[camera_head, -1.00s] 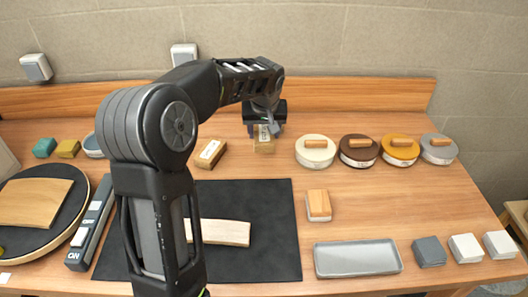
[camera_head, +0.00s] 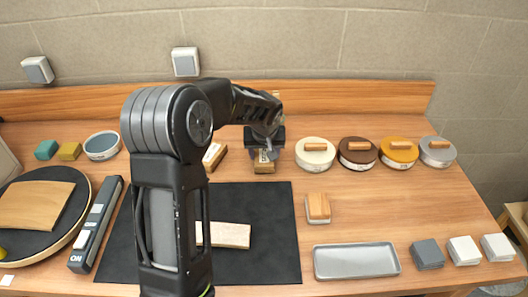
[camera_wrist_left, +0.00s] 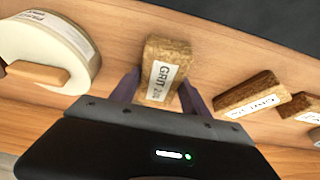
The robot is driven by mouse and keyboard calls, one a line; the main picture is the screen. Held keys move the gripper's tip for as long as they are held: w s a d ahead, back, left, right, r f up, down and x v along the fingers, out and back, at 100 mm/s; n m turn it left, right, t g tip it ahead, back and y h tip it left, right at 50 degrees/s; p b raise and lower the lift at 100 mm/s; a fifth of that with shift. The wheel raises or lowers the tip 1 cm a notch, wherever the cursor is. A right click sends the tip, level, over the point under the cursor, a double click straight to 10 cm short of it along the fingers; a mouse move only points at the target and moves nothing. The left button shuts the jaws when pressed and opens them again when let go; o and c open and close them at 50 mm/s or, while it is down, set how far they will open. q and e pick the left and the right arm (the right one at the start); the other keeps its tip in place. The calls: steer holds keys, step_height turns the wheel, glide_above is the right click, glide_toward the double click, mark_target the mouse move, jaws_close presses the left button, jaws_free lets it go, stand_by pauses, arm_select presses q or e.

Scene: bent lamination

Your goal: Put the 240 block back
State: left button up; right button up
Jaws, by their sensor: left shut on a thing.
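A tan cork block (camera_head: 264,166) with a white label is between the fingers of my left gripper (camera_head: 264,150), near the back middle of the table. In the left wrist view the block (camera_wrist_left: 166,72) shows a label beginning "GRIT"; its number is hard to read. The left gripper (camera_wrist_left: 158,90) is shut on it, one finger on each side. I cannot tell whether its underside touches the table. My right gripper is in neither view.
Another labelled block (camera_head: 213,156) lies left of the held one; the wrist view shows two there (camera_wrist_left: 252,94). Round lidded tins (camera_head: 315,155) stand to the right. A black mat (camera_head: 268,235) with a wooden strip (camera_head: 228,235) and a grey tray (camera_head: 355,262) lie in front.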

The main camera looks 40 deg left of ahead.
arm_select(q)
steer(key=shift+f, duration=0.1)
steer(key=o, duration=1.2)
steer(key=b+v, duration=0.1)
steer(key=v, duration=1.1)
steer(key=shift+b, duration=0.35)
